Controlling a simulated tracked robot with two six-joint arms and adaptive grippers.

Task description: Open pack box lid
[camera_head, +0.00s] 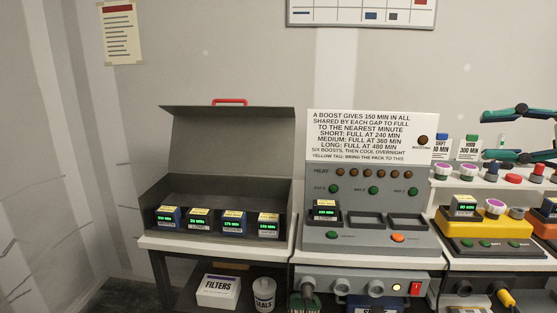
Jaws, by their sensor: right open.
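The pack box (160,196) is a dark grey box on the left bench. Its lid (232,140) stands raised and tilted back, with a red handle (229,102) on its top edge. Several small packs (199,219) with green displays and yellow tags stand in a row at the box's front. My right gripper (489,135) is at the far right edge, its two teal fingers spread apart with nothing seen between them. It is well away from the pack box, above the right-hand bench. My left gripper is not in view.
A grey heat station (350,243) with a pack in its left slot stands right of the box, under a white instruction sign (372,137). A yellow charger unit (470,228) stands further right. A filters box (218,291) is on the lower shelf. Space above the box is clear.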

